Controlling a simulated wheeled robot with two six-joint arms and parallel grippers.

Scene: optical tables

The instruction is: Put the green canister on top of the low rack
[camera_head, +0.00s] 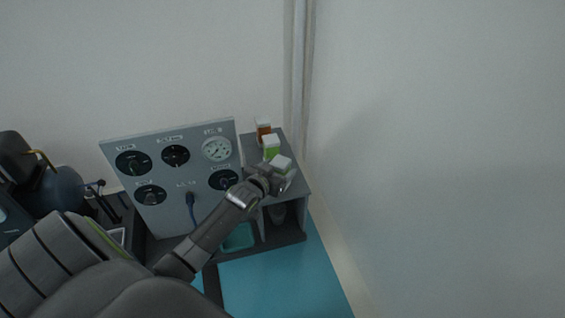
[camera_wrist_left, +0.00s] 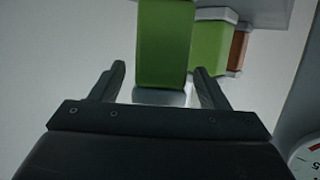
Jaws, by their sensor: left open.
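A green canister with a pale lid (camera_head: 283,162) is at the near end of the canisters, over the top of the low rack (camera_head: 294,183). In the left wrist view the green canister (camera_wrist_left: 163,45) is between my two fingers, with a gap on each side. My left gripper (camera_head: 276,178) is open; its fingers also show in the left wrist view (camera_wrist_left: 160,85). My arm partly hides the canister's lower part in the head view, so its contact with the rack top is unclear. My right gripper is not in view.
A second green canister (camera_head: 271,147) and an orange one (camera_head: 263,130) stand farther back on the rack. A grey gauge panel (camera_head: 172,165) rises beside the rack at the left. The lower shelf holds a teal tray (camera_head: 239,238). A wall closes off the right.

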